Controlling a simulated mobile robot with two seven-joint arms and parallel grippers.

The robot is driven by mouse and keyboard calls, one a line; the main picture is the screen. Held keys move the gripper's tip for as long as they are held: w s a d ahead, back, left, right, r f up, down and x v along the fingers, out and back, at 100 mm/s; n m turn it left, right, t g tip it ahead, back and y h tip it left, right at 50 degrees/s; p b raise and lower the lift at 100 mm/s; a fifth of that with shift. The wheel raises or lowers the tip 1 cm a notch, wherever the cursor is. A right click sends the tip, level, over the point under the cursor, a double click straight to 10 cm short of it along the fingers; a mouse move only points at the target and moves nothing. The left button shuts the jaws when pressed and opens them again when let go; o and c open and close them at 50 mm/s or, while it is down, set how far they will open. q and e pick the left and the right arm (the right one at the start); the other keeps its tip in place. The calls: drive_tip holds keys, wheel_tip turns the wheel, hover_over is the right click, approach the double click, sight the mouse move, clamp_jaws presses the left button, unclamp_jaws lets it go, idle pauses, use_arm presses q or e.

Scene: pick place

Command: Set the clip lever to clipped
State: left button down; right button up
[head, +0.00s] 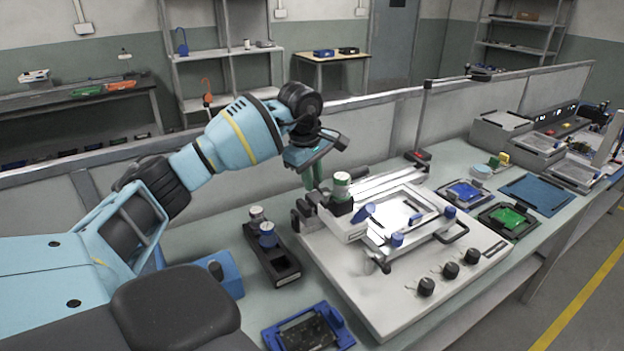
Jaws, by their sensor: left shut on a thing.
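The white test fixture (352,275) stands on the bench, with a framed plate (402,216) on top. Small blue-tipped levers show around the frame, one at its left corner (363,214), one at its front (397,240) and one at its right (449,212); which is the clip lever I cannot tell. My right gripper is not in view.
A black block with knobs (272,255) and a blue tray (308,331) lie left and front of the fixture. Blue (463,193) and green (510,221) board trays lie to its right. A low partition (385,125) runs behind the bench.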

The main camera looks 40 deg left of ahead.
use_arm(q)
drive_tip(key=shift+w+m, duration=0.2)
drive_tip(key=shift+m, duration=0.4)
drive_tip(key=c, duration=1.3)
unclamp_jaws()
wheel_tip(320, 180, up, 8)
drive_tip(key=s, duration=0.1)
drive_tip(key=shift+s+f, duration=0.15)
drive_tip(key=shift+s, duration=0.1)
drive_tip(key=shift+f, duration=0.1)
